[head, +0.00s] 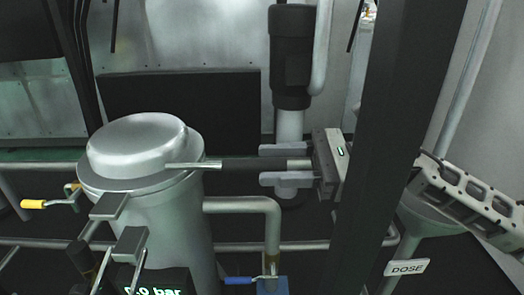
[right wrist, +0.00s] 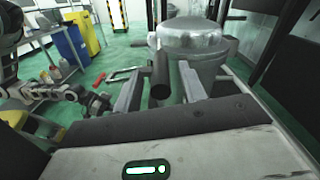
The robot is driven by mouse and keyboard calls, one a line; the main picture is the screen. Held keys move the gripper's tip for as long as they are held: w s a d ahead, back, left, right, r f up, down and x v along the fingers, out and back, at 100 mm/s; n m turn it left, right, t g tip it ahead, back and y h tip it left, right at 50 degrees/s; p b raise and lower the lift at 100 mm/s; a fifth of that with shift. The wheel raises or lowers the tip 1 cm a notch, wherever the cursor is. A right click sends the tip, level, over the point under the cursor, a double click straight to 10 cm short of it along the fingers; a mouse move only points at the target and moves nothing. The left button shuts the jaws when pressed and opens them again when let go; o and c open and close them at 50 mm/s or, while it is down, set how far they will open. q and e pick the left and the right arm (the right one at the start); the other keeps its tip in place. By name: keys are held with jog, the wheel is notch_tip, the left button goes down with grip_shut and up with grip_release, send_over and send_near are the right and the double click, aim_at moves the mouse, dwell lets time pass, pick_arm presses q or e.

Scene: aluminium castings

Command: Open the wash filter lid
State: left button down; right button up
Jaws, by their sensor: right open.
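The wash filter is an upright grey cylinder (head: 165,225) with a domed metal lid (head: 137,145) seated on its rim; the lid looks shut. A bar handle with a dark grip (head: 245,163) reaches from the lid to the right. My right gripper (head: 285,165) is open, with one finger above and one below the handle's outer end. In the right wrist view the dark handle end (right wrist: 160,80) points toward the camera between the two fingers, with gaps visible on both sides. The lid (right wrist: 191,34) shows behind it.
A dark post (head: 400,120) stands to the right of the vessel. A pipe (head: 250,205) with a blue-handled valve (head: 240,280) runs beside the vessel. A yellow-handled valve (head: 34,204) is at left. A sign reading DOSE (head: 407,267) is at lower right.

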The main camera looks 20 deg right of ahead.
jog(key=shift+x, duration=1.3)
grip_shut()
jog(key=shift+p, duration=0.35)
